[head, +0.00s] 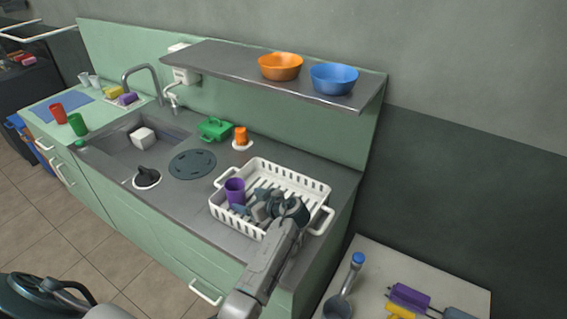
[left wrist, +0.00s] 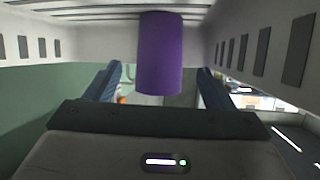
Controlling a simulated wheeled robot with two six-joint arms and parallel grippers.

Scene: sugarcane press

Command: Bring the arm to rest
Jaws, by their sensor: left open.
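A purple cup (head: 235,191) stands upright in the white dish rack (head: 320,190) on the counter. My left gripper (head: 252,204) reaches down into the rack, just right of the cup. In the left wrist view the picture looks upside down. There, the purple cup (left wrist: 166,55) appears ahead, in the gap between the two spread fingers of the left gripper (left wrist: 160,82). The fingers are apart with no contact on the cup that I can see. The cup's far side is hidden. My right gripper is not in view.
A metal shelf (head: 220,62) above the counter holds an orange bowl (head: 280,66) and a blue bowl (head: 334,78). The rack walls stand close around the gripper. A sink (head: 120,150) lies to the left. A side table (head: 450,290) with tools stands at lower right.

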